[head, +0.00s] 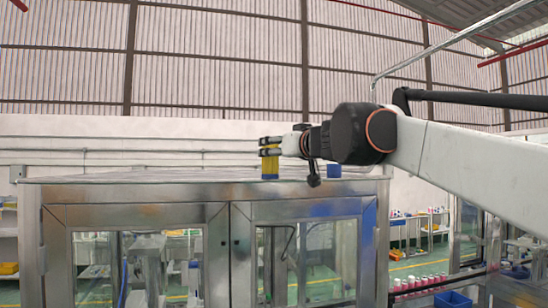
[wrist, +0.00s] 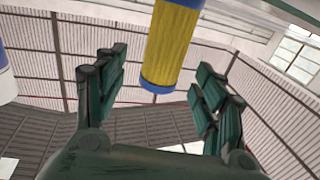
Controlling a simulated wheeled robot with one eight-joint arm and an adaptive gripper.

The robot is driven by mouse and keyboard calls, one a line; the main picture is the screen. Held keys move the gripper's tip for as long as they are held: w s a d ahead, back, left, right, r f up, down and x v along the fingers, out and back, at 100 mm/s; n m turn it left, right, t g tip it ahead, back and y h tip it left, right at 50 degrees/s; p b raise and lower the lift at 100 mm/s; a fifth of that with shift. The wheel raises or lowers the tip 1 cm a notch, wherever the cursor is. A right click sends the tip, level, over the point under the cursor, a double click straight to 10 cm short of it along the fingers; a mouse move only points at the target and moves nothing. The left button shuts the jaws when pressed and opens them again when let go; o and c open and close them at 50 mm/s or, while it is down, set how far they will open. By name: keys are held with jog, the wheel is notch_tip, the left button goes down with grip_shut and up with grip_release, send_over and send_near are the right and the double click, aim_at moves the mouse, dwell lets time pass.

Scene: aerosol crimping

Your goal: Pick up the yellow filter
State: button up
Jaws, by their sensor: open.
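The yellow filter (head: 270,166) is a yellow cylinder with blue ends. It stands upright on the metal top of the cabinet (head: 110,179) in the head view. My gripper (head: 271,146) is at the filter, its dark fingers level with the filter's upper part. In the wrist view the yellow filter (wrist: 173,45) comes in from the top edge, its blue end toward the gap between the fingers. My gripper (wrist: 160,82) is open there, with clear space on both sides of the filter. The filter's far end is out of the wrist view.
A blue object (head: 334,171) stands on the cabinet top to the right, below my arm. A white and blue object (wrist: 6,80) is cut off at the wrist view's left edge. Pink-capped cans (head: 420,283) line a conveyor at lower right. The cabinet top's left part is clear.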

jog(key=p+x, duration=0.1)
jog(key=x, duration=0.4)
jog(key=shift+a+p, duration=0.15)
jog(key=shift+p, duration=0.2)
jog(key=shift+s, duration=0.2)
jog(key=shift+c, duration=0.6)
jog(key=c, duration=1.1)
